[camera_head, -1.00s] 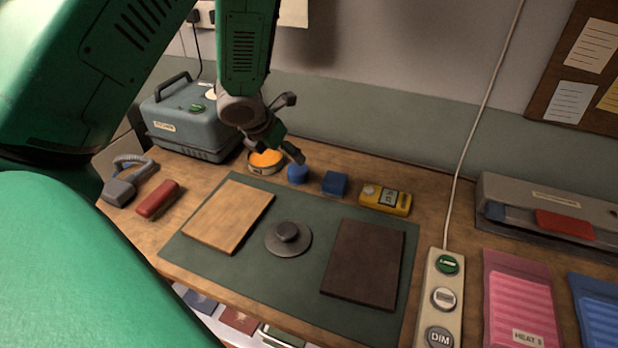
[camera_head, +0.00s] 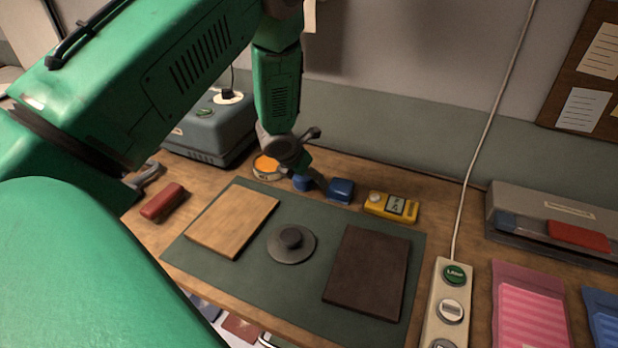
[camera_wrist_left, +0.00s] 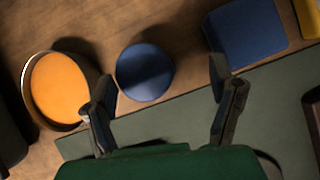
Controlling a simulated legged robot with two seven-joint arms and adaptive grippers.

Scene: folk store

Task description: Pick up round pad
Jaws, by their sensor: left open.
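A round orange pad in a shallow tin (camera_head: 266,167) sits on the table at the back edge of the green mat. In the wrist view the orange pad (camera_wrist_left: 59,88) lies at the left, outside the left finger. A round blue piece (camera_head: 302,183) stands to its right; in the wrist view this blue piece (camera_wrist_left: 145,72) shows beyond the gap between the fingers. A grey disc with a knob (camera_head: 291,243) lies on the mat. My left gripper (camera_head: 308,172) is open and empty, above the blue pieces, partly hiding the round one. My right gripper is not in view.
A blue block (camera_head: 340,190) and a yellow device (camera_head: 391,207) stand to the right. On the green mat (camera_head: 260,289) lie a light wooden board (camera_head: 232,219) and a dark board (camera_head: 367,272). A red object (camera_head: 162,202) and a grey-blue case (camera_head: 212,128) are left.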

